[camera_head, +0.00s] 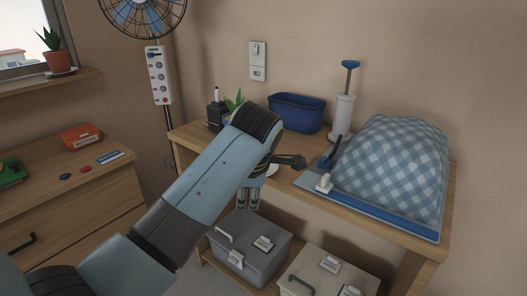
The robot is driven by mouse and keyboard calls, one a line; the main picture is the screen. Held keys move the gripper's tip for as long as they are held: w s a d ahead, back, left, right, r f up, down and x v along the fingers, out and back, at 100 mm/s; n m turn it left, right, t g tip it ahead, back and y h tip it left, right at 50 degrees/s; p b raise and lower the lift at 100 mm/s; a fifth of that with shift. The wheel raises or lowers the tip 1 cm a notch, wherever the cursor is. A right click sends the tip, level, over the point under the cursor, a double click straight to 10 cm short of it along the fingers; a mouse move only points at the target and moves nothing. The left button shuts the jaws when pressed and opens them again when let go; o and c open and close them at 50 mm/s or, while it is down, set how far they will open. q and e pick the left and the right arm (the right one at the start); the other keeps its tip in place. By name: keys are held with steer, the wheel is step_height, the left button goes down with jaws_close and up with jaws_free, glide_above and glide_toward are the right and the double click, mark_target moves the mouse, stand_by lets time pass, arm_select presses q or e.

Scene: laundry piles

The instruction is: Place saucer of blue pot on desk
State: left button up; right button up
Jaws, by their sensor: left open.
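My left gripper (273,178) is open at the front edge of the wooden desk (381,208), with its arm reaching in from the lower left. A small pale piece, likely the saucer (271,171), shows just beside its fingers; most of it is hidden by the gripper, and I cannot tell whether they touch. A green plant (234,101) stands on the desk behind my wrist. Its pot is mostly covered by my arm, with only a bit of blue showing. My right gripper is not in view.
A blue tub (297,113), a white holder with a blue-topped handle (343,108) and a checked cloth heap (395,165) on a blue board occupy the desk. Grey (248,250) and beige (327,274) boxes stand below. A potted plant on a saucer (62,73) sits on the windowsill.

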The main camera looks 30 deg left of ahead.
arm_select(q)
steer(key=w+r+t+p, duration=0.1)
steer(key=w+r, duration=0.3)
steer(key=r, duration=0.3)
steer(key=shift+w+d+r, duration=0.3)
steer(key=shift+r, duration=0.05)
steer(key=b+x, duration=0.1)
steer(key=x, duration=1)
steer(key=shift+w+d+r+b, duration=0.1)
steer(key=shift+w+r+b, duration=0.1)
steer(key=shift+b, duration=0.15)
steer(key=shift+c, duration=0.2)
jaws_close()
